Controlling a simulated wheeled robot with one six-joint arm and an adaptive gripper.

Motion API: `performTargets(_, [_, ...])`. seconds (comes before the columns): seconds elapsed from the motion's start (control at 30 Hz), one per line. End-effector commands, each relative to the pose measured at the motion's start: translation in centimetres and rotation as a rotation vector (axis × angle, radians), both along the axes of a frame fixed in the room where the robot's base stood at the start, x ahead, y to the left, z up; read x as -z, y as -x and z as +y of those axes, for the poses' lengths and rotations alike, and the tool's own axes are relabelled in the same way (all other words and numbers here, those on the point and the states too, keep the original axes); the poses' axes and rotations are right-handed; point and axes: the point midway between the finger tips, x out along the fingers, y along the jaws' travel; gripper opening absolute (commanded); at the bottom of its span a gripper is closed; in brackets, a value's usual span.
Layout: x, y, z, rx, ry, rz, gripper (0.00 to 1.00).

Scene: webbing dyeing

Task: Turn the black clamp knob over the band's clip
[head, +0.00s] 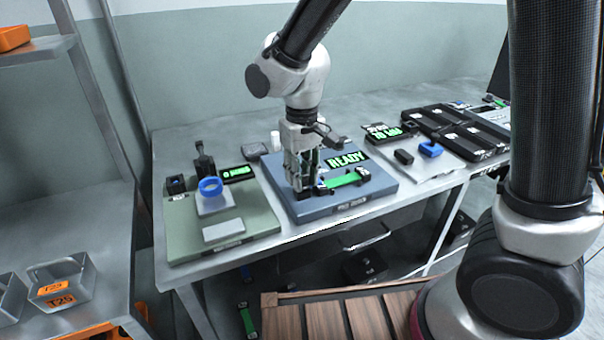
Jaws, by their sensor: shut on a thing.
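My gripper (303,186) points down over the left end of the blue-grey clamp station (362,201) on the table. It is shut at the end of the band; the black clamp knob is hidden between the fingers, so its turn angle cannot be seen. The green band (343,181) lies flat on the station, running right from the gripper. A metal clip (362,172) shows at the band's right end; the clip at its left end is mostly hidden by the fingers. A display (347,159) behind the band reads READY in green.
A white plate (437,171) with a blue part (431,149) and black trays (470,131) stand right. A small white cylinder (275,140) stands behind my gripper.

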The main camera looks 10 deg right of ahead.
Motion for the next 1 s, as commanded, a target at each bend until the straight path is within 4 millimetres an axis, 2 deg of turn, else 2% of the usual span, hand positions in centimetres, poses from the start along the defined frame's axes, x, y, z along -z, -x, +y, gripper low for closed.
performTargets(0.4, [-0.1,-0.1,0.1,0.007,-0.003,-0.003,0.03])
performTargets(0.43, [-0.1,-0.1,0.1,0.007,-0.003,-0.003,0.3])
performTargets(0.53, [-0.1,-0.1,0.1,0.007,-0.002,-0.002,0.48])
performTargets(0.87, [-0.1,0.0,0.0,0.006,-0.001,-0.002,0.5])
performTargets(1.0, [-1.6,-0.1,0.1,0.006,-0.004,-0.004,0.5])
